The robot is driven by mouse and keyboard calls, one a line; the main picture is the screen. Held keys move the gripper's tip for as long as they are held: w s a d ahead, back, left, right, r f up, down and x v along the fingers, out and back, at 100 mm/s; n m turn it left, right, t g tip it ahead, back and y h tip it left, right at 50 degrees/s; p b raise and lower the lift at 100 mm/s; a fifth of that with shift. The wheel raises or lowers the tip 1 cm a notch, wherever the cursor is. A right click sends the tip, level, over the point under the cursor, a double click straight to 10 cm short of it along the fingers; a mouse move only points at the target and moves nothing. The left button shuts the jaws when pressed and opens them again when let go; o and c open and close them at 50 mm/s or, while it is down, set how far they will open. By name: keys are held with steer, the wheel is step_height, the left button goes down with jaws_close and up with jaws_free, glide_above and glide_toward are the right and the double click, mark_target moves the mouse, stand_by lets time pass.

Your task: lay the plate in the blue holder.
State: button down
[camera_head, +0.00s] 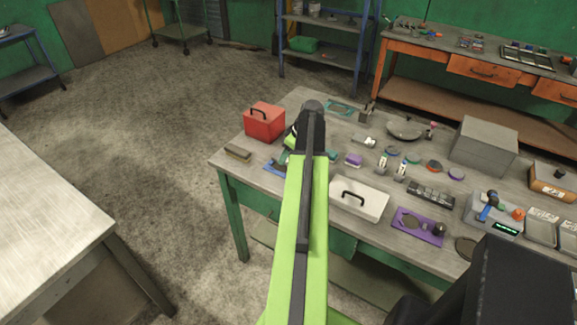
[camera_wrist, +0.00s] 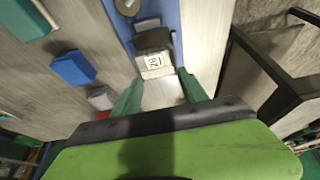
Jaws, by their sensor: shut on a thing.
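My gripper (camera_wrist: 159,79) shows in the wrist view with its two dark green fingers on either side of a small pale plate (camera_wrist: 162,94). It is shut on that plate. Just beyond the fingertips, a white face with dark characters (camera_wrist: 157,64) adjoins a dark block. I cannot tell whether this face is part of the plate. The blue holder (camera_wrist: 170,17) lies around and beyond the dark block, below the gripper. In the head view, part of the blue holder (camera_head: 273,168) shows at the table's near left. My arm hides the plate there.
A red toolbox (camera_head: 265,121), a brush-like block (camera_head: 238,154) and a white case (camera_head: 358,200) stand near the arm on the crowded workbench (camera_head: 225,163). A blue block (camera_wrist: 73,68) lies left of the gripper in the wrist view. Open floor lies left of the bench.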

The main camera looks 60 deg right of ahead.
step_height(320, 180, down, 4)
steer(key=b, duration=0.4)
steer(key=shift+f, duration=0.1)
steer(key=c, duration=0.6)
jaws_free()
steer(key=p+v, duration=1.1)
steer(key=v, duration=0.1)
